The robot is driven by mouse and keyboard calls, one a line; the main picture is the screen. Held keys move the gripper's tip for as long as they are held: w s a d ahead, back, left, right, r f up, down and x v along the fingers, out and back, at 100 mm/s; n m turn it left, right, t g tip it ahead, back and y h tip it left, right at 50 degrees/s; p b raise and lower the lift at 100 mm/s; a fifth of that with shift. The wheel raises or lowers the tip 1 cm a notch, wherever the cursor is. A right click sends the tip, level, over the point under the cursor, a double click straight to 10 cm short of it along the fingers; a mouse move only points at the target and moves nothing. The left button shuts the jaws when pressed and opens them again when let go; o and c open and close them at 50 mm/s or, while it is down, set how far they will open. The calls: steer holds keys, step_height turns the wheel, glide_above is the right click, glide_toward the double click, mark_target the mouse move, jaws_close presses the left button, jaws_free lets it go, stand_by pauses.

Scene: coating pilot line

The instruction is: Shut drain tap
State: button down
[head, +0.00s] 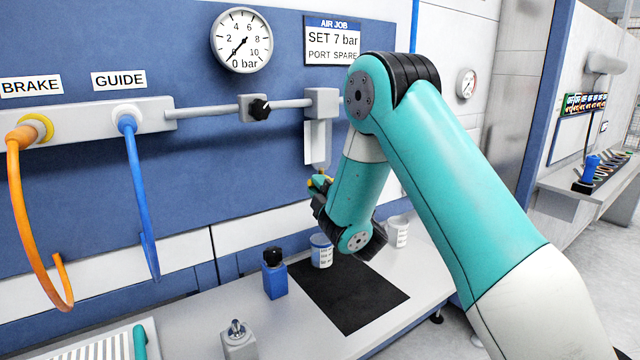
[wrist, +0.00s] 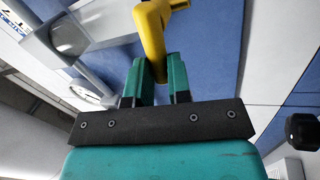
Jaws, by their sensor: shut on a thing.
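The drain tap is a yellow elbow-shaped piece (wrist: 152,38) in the wrist view. It stands in front of the blue panel, and its lower end lies between my teal fingers. My gripper (wrist: 158,82) is shut on this yellow tap. In the head view my gripper (head: 320,184) is small and partly hidden by my own arm, just below a pale filter bowl (head: 316,142). Only a bit of yellow shows there at the fingers. The tap's far end and its joint to the bowl are not clear.
A black mat (head: 365,311) lies on the bench below, with a beaker (head: 321,252) on its back edge. A second beaker (head: 397,233) stands to the right, a blue bottle (head: 274,278) to the left. The gauge (head: 241,41) hangs above; a black knob (head: 260,108) sits on the pipe.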

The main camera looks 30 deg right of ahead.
steer(key=shift+f+n+y, duration=0.2)
steer(key=shift+n+y, duration=0.1)
steer(key=shift+n, duration=0.4)
steer(key=shift+f+n+y, duration=0.2)
steer(key=shift+n+y, duration=0.1)
steer(key=shift+n, duration=0.4)
steer(key=c, duration=1.1)
jaws_free()
steer(key=shift+o, duration=0.2)
